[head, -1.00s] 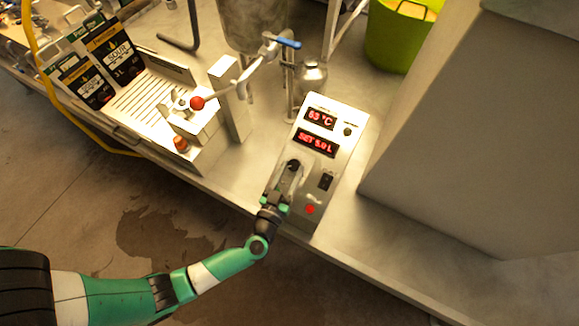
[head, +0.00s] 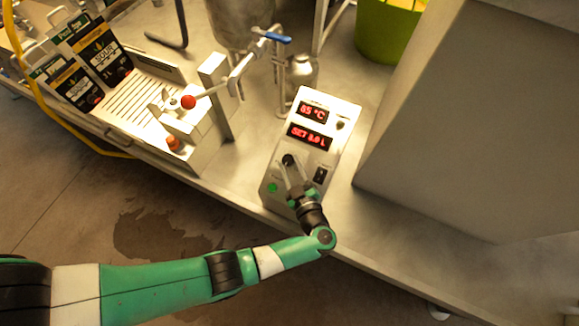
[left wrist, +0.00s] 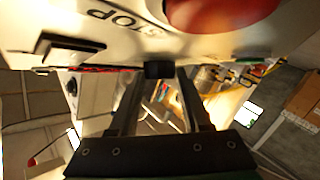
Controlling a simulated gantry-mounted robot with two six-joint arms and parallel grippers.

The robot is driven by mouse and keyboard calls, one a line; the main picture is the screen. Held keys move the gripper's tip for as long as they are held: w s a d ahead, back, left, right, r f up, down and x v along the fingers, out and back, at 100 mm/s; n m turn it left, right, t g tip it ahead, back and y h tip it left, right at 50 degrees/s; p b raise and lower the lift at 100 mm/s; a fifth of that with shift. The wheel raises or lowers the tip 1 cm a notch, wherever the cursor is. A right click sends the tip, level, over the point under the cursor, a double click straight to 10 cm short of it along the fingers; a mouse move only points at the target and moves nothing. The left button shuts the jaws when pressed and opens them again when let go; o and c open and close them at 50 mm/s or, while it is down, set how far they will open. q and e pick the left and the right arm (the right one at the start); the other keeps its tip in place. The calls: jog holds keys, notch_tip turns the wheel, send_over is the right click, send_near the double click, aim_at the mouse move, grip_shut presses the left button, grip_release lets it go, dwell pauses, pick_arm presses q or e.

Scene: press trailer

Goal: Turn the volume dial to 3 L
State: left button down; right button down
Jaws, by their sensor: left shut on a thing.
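The control box (head: 313,115) stands on the metal bench. Its lower red display (head: 309,137) shows a SET value in litres; the first digit is blurred and looks like a 3 or an 8. The volume dial (head: 288,160) is a small black knob on the panel, mostly covered by my fingers. My left gripper (head: 292,172) is shut on it, reaching in from below right. In the left wrist view the dark knob (left wrist: 159,70) sits between the two fingertips. My right gripper is in neither view.
A green button (head: 272,188) and a black switch (head: 320,174) flank my left gripper. A red STOP button (left wrist: 222,10) is close in the left wrist view.

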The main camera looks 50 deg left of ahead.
pick_arm(q)
jog(key=shift+n+g, duration=0.3)
jog(key=shift+g, duration=0.1)
jog(key=shift+c, duration=1.8)
grip_release()
jog(key=shift+w, duration=0.1)
jog(key=v, duration=1.1)
jog(key=shift+d, duration=0.35)
